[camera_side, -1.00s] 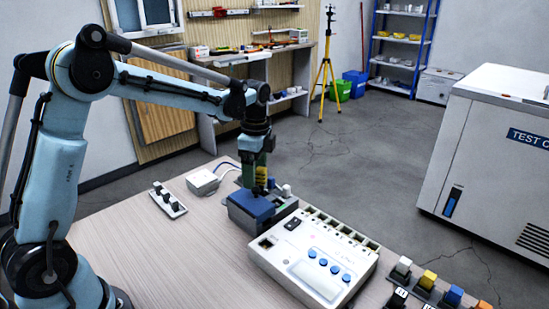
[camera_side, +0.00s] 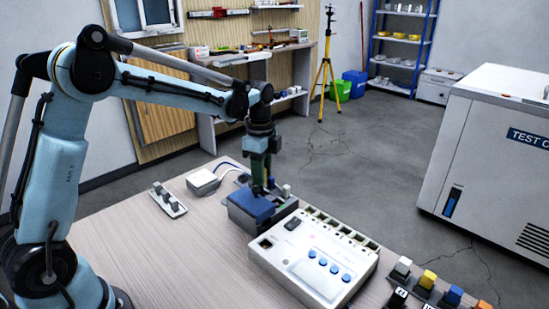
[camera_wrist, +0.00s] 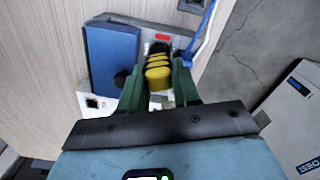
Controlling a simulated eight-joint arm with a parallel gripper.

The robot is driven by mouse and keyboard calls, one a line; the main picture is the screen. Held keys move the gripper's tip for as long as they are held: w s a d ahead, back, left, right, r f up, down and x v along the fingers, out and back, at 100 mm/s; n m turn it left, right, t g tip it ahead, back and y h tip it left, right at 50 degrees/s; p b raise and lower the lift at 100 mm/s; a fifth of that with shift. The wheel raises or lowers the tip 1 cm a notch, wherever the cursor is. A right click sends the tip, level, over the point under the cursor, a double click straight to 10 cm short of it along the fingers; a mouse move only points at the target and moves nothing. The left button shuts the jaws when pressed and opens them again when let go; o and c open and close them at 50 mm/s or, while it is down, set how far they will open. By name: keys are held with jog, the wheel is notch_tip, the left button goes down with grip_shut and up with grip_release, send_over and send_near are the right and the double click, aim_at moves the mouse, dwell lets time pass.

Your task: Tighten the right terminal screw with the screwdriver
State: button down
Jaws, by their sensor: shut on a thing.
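My gripper (camera_side: 262,180) points down over the grey unit with the blue block (camera_side: 252,206) on the table. In the wrist view its two green fingers (camera_wrist: 158,84) are shut on the screwdriver (camera_wrist: 158,72), whose handle is yellow with black bands. The handle lies between the fingers and points down towards the unit. In the side view a finger hides most of the handle. The blue block (camera_wrist: 112,55) is left of the handle in the wrist view. The screwdriver's tip and the right terminal screw are hidden, so I cannot tell whether they touch.
A white instrument box (camera_side: 315,262) with blue buttons stands close in front of the unit. A small white box (camera_side: 202,181) with a cable is behind it. The left table front is clear.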

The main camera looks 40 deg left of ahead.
jog(key=m, duration=0.4)
jog(key=shift+a, duration=0.2)
jog(key=m, duration=0.4)
jog(key=shift+m, duration=0.4)
jog(key=m, duration=0.3)
jog(key=shift+m, duration=0.4)
jog(key=m, duration=0.4)
jog(key=shift+m, duration=0.4)
jog(key=c, duration=0.7)
grip_release()
jog(key=shift+c, duration=0.2)
jog(key=shift+o, duration=0.5)
jog(key=shift+d, duration=0.1)
jog(key=shift+o, duration=0.8)
